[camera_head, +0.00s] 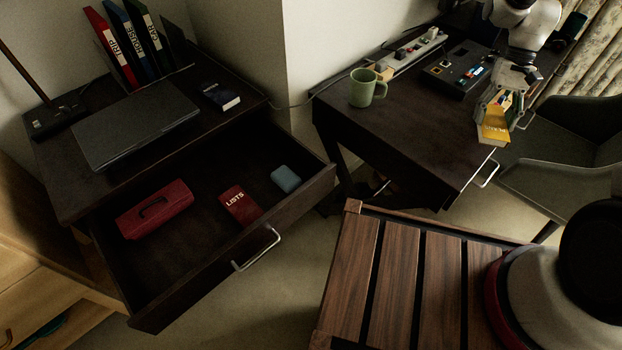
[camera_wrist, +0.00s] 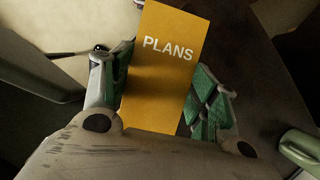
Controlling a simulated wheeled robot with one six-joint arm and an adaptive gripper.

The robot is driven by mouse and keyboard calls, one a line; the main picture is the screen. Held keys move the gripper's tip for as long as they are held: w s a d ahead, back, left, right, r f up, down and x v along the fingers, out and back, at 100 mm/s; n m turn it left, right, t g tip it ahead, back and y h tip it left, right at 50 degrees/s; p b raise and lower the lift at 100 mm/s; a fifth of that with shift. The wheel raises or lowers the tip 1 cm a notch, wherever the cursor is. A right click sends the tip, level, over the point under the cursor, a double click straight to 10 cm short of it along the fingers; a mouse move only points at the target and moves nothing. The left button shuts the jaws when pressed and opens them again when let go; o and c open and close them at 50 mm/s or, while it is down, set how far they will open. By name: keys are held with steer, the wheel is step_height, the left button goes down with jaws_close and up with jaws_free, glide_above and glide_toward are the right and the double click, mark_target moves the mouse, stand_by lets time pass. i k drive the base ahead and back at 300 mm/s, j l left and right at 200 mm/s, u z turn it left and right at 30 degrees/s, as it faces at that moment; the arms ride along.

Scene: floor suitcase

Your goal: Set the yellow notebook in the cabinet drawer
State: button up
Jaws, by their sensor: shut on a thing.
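The yellow notebook (camera_head: 494,127), marked PLANS, hangs from my gripper (camera_head: 508,104) above the front right corner of the desk in the head view. In the wrist view the notebook (camera_wrist: 160,75) stands between the two green-padded fingers of my gripper (camera_wrist: 160,100), which is shut on it. The cabinet drawer (camera_head: 285,203) is pulled open at the left of the head view. Inside it lie a red case (camera_head: 154,208), a red LISTS notebook (camera_head: 240,205) and a small blue-grey box (camera_head: 286,179). My gripper is well to the right of the drawer.
A green mug (camera_head: 363,88) and an organizer (camera_head: 458,68) are on the desk (camera_head: 420,125). A slatted wooden surface (camera_head: 400,280) is in front; a chair (camera_head: 565,150) stands right.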

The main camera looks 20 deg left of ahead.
mark_target(181, 251)
steer(key=i+l+u, duration=0.1)
steer(key=i+u, duration=0.3)
steer(key=k+l+u, duration=0.1)
steer(key=u, duration=0.15)
steer(key=k+l+u, duration=0.1)
steer(key=k+u, duration=0.15)
steer(key=j+u, duration=0.2)
steer(key=u, duration=0.2)
steer(key=i+j+u, duration=0.2)
steer(key=i+j, duration=0.05)
steer(key=i, duration=0.1)
